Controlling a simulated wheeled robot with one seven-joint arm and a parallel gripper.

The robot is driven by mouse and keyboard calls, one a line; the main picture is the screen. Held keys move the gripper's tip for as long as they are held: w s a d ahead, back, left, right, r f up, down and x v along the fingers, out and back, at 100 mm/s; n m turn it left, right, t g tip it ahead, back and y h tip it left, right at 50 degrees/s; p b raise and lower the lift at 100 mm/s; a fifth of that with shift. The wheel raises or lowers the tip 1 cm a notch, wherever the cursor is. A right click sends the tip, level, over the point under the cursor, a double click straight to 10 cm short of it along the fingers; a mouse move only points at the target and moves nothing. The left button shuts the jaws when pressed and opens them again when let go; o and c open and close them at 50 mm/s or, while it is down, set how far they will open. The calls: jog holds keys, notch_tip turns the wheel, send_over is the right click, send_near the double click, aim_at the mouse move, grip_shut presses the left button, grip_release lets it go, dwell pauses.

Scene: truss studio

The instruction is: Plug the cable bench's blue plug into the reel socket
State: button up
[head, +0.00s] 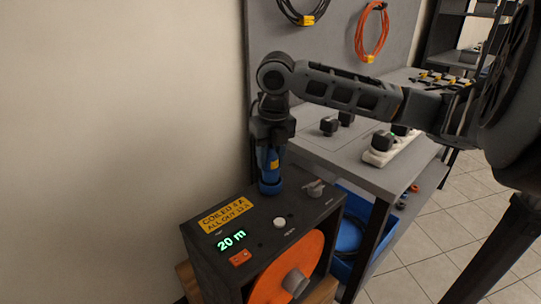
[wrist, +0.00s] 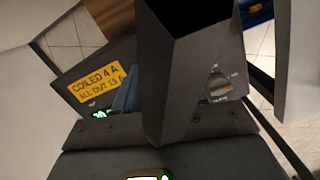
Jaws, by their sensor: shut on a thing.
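My gripper (head: 272,143) points down above the cable reel box (head: 255,212) and is shut on the blue plug (head: 270,163). The plug is upright, with a yellow mark on its side. Its lower end meets the blue reel socket (head: 270,187) on the box's top; I cannot tell how deep it sits. In the wrist view, my gripper's dark body covers most of the plug, and a blue part (wrist: 125,92) shows at its left. The box carries a yellow label (head: 226,215), a green "20 m" display (head: 231,240) and an orange drum (head: 288,268).
A knob (head: 314,188) and a white button (head: 279,222) are near the socket. The grey bench (head: 345,160) behind holds black plugs (head: 329,126) and a white power strip (head: 388,152). A blue bin (head: 350,238) is below. Coiled cables (head: 372,35) hang on the panel.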

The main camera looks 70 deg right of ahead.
jog(key=shift+f+b, duration=1.15)
jog(key=shift+f, duration=0.3)
dwell(0.3)
jog(key=o, duration=1.8)
jog(key=shift+r+p, duration=3.2)
jog(key=shift+r, duration=1.35)
